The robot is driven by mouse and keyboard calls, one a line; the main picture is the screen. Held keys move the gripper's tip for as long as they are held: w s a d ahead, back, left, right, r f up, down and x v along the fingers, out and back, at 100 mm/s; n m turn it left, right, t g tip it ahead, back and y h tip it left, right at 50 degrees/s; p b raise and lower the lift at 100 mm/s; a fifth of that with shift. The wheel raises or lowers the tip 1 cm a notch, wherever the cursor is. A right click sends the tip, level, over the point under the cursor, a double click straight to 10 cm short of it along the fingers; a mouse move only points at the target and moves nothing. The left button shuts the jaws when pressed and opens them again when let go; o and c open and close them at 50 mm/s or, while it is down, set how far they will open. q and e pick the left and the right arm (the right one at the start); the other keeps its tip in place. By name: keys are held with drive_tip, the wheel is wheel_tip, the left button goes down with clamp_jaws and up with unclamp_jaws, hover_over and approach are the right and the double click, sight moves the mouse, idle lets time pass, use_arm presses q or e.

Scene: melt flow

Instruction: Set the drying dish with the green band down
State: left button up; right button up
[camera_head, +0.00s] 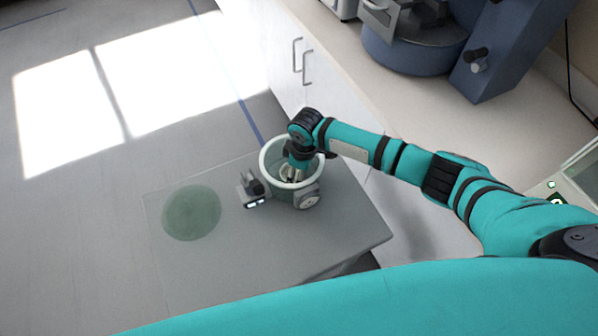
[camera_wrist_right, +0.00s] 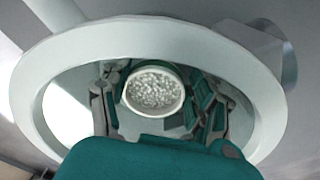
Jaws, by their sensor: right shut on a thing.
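The drying dish (camera_wrist_right: 155,90) shows in the right wrist view as a small round white-rimmed dish filled with whitish granules. In the head view my right gripper (camera_head: 293,174) reaches down inside a wide round vessel with a pale rim (camera_head: 266,149); this rim also surrounds the dish in the wrist view (camera_wrist_right: 32,100). I cannot tell whether the dish touches the vessel's floor. My left gripper is not in view.
The vessel stands on a grey table (camera_head: 300,240). A green translucent disc (camera_head: 191,212) lies to its left, with a small grey device (camera_head: 253,190) between them. A white cabinet (camera_head: 330,85) stands behind. The table's front left is clear.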

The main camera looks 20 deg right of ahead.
drive_tip(key=shift+f, duration=0.2)
idle(0.3)
drive_tip(key=o, duration=1.8)
drive_tip(key=shift+r, duration=0.1)
wheel_tip(320, 180, up, 10)
drive_tip(key=shift+f, duration=0.1)
